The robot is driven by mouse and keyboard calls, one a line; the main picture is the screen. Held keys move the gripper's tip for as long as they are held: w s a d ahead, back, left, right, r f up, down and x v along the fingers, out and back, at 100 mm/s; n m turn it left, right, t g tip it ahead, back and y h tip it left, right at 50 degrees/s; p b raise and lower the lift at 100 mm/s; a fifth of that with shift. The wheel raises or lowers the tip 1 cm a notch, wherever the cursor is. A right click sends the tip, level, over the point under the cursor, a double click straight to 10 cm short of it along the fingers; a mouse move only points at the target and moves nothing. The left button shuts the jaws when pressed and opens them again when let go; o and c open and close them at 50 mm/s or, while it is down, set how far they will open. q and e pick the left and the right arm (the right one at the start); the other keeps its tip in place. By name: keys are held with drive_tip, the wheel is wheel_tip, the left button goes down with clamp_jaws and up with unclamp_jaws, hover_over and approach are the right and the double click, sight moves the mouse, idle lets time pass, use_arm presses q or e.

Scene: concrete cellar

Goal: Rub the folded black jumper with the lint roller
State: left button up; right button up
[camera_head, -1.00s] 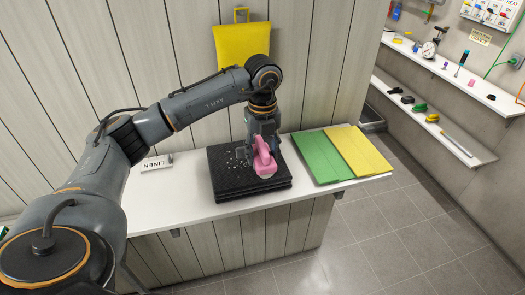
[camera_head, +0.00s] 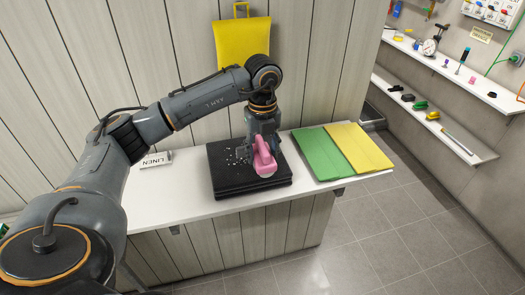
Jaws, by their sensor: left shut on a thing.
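The folded black jumper (camera_head: 232,185) lies flat on the white shelf in the head view, with white lint specks on its upper left part. My left gripper (camera_head: 263,142) is above the jumper's right half, pointing down, shut on the pink lint roller (camera_head: 264,158). The roller's pale lower end is at the jumper's top; it looks in contact, but the exact gap is hard to tell. The gripper's fingertips are partly hidden by the roller and the wrist. My right gripper is not in view.
A green folded cloth (camera_head: 316,156) and a yellow folded cloth (camera_head: 358,149) lie right of the jumper on the white shelf (camera_head: 185,200). A LINEN sign (camera_head: 156,160) stands left. A yellow bag (camera_head: 241,45) hangs behind my arm. Wall shelves with small items are at the right.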

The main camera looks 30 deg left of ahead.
use_arm(q)
drive_tip(key=shift+f+b, duration=0.3)
drive_tip(key=shift+f, duration=0.15)
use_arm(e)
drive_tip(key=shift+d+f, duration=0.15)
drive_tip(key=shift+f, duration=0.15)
